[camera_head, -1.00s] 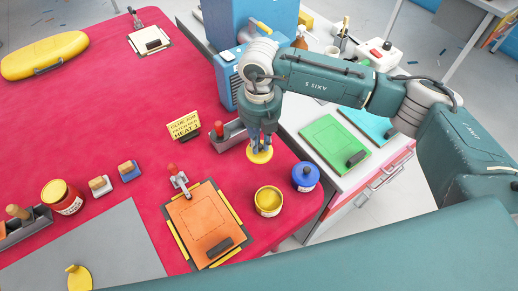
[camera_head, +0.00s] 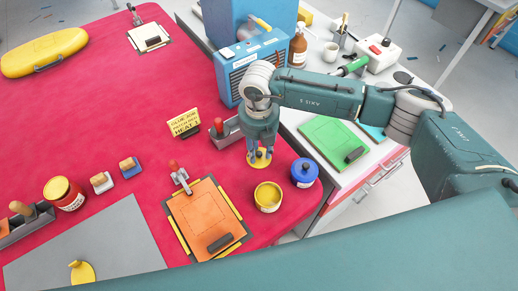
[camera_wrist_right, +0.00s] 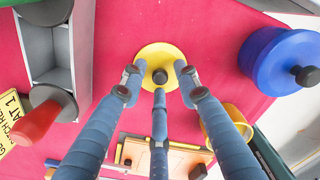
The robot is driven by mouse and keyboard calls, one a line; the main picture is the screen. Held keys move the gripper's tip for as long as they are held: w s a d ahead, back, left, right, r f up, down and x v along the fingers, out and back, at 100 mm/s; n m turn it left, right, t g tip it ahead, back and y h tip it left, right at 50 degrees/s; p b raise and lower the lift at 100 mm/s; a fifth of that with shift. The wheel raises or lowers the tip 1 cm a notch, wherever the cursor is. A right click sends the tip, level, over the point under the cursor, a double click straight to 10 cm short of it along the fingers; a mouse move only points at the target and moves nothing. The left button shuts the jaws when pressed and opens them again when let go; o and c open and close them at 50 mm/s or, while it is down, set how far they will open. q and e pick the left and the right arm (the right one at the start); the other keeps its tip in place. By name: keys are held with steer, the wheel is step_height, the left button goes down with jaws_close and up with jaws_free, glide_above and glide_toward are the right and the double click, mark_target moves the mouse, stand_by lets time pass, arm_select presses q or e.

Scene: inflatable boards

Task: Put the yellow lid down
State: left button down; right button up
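The yellow lid (camera_head: 262,165), a round disc with a dark knob, lies on the red table top just behind the open yellow pot (camera_head: 268,197). My right gripper (camera_head: 259,152) is directly above the lid, pointing down. In the right wrist view the yellow lid (camera_wrist_right: 150,53) lies below the three spread blue fingers of my right gripper (camera_wrist_right: 160,82). The knob stands between the fingertips with gaps around it, so the gripper is open. My left gripper is not in view.
A blue lidded pot (camera_head: 305,173) stands close on the right. A grey holder (camera_head: 228,132) with a red-handled tool is close on the left. An orange board (camera_head: 206,219) lies in front. A red-and-yellow jar (camera_head: 64,195) stands far left. The table's middle is clear.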

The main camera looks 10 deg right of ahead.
mark_target(259, 153)
steer(key=shift+r, duration=0.55)
step_height(259, 153, up, 11)
steer(key=b, duration=0.3)
steer(key=shift+r, duration=0.15)
